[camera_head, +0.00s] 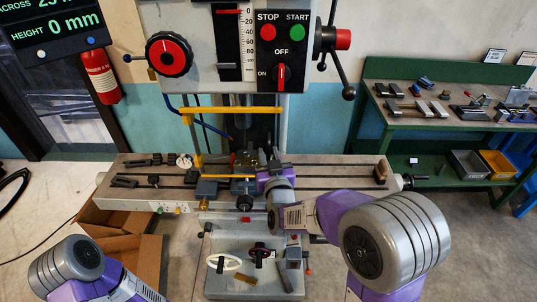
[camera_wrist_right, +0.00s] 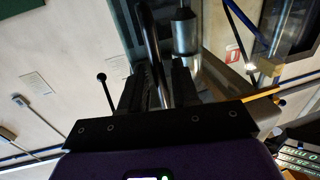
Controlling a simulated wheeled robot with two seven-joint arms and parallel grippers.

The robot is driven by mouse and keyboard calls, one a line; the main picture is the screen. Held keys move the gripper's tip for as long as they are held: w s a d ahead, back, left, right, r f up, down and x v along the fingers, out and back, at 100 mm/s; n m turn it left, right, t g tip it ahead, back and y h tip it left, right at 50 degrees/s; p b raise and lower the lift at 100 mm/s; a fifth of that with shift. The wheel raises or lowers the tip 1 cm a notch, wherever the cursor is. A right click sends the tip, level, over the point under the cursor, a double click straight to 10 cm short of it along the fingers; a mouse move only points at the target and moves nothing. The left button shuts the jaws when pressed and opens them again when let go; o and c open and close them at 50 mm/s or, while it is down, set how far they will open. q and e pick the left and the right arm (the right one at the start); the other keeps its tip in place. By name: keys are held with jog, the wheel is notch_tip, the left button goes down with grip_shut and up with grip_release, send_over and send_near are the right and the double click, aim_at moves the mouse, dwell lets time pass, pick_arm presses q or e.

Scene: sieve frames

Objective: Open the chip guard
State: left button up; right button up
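The chip guard shows in the head view as a yellow frame (camera_head: 232,110) in front of the machine's spindle, with an upper bar and a lower bar; whether it has a clear pane is hard to tell. My right gripper (camera_head: 275,160) is at the lower right of this frame, above the machine table. In the right wrist view the two dark fingers of this gripper (camera_wrist_right: 158,75) stand apart, with a dark curved bar (camera_wrist_right: 151,40) between them; contact is not clear. A yellow bar (camera_wrist_right: 262,94) shows at the right there. My left gripper is out of view.
The machine table (camera_head: 335,170) carries clamps and small tools. The control panel (camera_head: 283,50) is above, with a lever handle (camera_head: 348,92) at its right. Cardboard boxes (camera_head: 118,240) stand at the left. A green workbench (camera_head: 440,122) stands at the right.

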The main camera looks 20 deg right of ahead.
jog(key=shift+w, duration=0.25)
grip_shut()
